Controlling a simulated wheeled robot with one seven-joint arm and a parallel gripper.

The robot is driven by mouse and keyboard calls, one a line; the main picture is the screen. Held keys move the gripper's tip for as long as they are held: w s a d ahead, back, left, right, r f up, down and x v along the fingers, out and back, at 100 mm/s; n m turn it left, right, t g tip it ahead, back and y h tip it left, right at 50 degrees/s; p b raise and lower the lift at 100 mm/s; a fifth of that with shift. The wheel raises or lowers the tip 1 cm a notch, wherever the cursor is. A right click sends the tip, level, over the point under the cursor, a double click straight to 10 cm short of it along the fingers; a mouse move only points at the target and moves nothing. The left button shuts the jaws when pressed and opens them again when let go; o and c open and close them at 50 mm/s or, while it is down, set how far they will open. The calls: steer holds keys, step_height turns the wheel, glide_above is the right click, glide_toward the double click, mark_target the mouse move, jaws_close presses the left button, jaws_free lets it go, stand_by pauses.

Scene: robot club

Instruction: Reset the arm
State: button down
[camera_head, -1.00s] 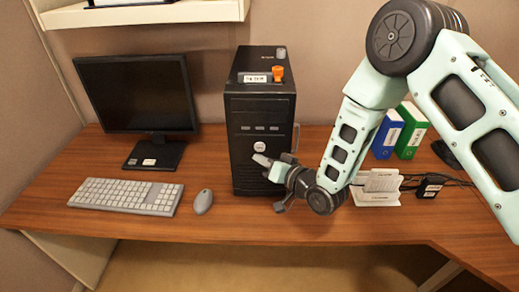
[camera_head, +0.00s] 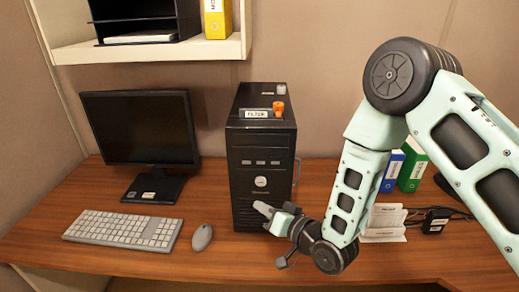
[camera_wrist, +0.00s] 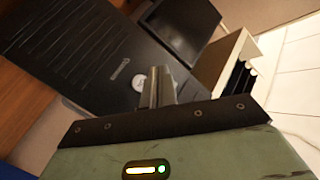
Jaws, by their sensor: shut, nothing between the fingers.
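My arm comes in from the right in the head view, bent downward at its elbow. My gripper (camera_head: 264,210) is at the lower front of a black computer tower (camera_head: 262,165), its fingers pointing left. The fingers look closed with nothing between them. In the wrist view the shut fingers (camera_wrist: 158,88) stick out in front of the tower's front panel (camera_wrist: 92,55), near its round silver button. I cannot tell whether the fingers touch the tower.
An orange object (camera_head: 278,109) sits on the tower. A monitor (camera_head: 140,125), keyboard (camera_head: 123,229) and mouse (camera_head: 202,237) are at left. Blue (camera_head: 392,171) and green (camera_head: 412,168) binders and a white device (camera_head: 384,224) stand right, behind my arm. A shelf (camera_head: 150,50) hangs above.

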steer(key=s+d+r+n+g+h, duration=0.2)
steer(key=s+d+r+g+h, duration=0.1)
steer(key=s, duration=0.6)
steer(key=s+d+r+n+g+h, duration=0.2)
steer(key=s+d+r+g+h, duration=0.2)
steer(key=s, duration=0.5)
steer(key=s+d+r+n+g+h, duration=0.2)
steer(key=s+d+r+g+h, duration=0.1)
steer(key=s+d+r+g, duration=0.2)
steer(key=s+r, duration=0.2)
steer(key=s, duration=0.2)
steer(key=shift+s+d+r+n+h, duration=0.15)
steer(key=shift+s+d+n+h, duration=0.15)
steer(key=shift+d, duration=0.05)
stand_by(0.5)
